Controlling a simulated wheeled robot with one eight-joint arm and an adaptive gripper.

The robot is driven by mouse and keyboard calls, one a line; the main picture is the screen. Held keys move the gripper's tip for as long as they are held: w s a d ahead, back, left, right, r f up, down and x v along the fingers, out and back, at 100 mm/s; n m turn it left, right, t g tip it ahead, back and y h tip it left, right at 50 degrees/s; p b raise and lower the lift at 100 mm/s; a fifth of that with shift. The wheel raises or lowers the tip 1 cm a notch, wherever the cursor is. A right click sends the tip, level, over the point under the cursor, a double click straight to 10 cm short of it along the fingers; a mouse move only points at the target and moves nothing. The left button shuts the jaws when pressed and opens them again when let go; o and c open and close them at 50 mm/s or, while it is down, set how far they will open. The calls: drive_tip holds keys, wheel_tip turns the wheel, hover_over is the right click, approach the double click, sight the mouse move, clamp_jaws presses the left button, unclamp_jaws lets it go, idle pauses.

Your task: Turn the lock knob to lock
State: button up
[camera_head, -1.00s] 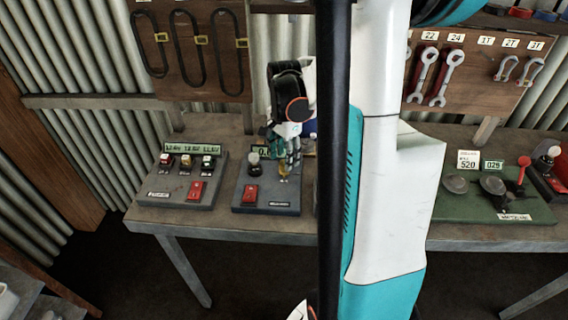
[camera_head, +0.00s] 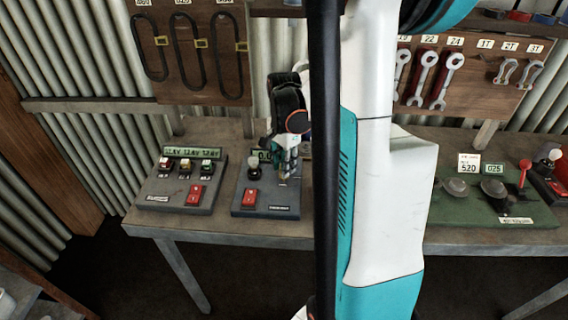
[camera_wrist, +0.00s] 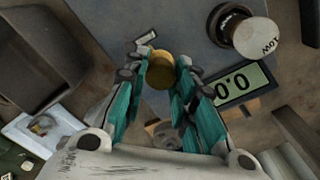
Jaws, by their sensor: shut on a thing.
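The brass-coloured lock knob (camera_wrist: 159,72) sits on a grey control box (camera_head: 240,207), between my fingertips in the wrist view. My gripper (camera_wrist: 160,66) is shut on it, with a teal finger against each side. In the head view my gripper (camera_head: 287,172) points down at the right part of the box and hides the knob. A small metal piece (camera_wrist: 147,38) shows just beyond the knob. Whether the knob is turned is hard to tell.
The same box carries a white-topped knob marked LOW (camera_wrist: 257,37), a display reading 0.0 (camera_wrist: 243,85) and a red switch (camera_head: 251,198). Another box with several small knobs (camera_head: 180,192) stands to the left. A green panel (camera_head: 475,210) stands right on the workbench (camera_head: 220,238).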

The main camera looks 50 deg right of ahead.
drive_tip(key=shift+n, duration=0.3)
drive_tip(key=n, duration=0.3)
drive_tip(key=shift+n, duration=0.3)
drive_tip(key=n, duration=0.4)
drive_tip(key=shift+n, duration=0.3)
drive_tip(key=n, duration=0.4)
drive_tip(key=shift+n, duration=2.5)
drive_tip(key=o, duration=1.1)
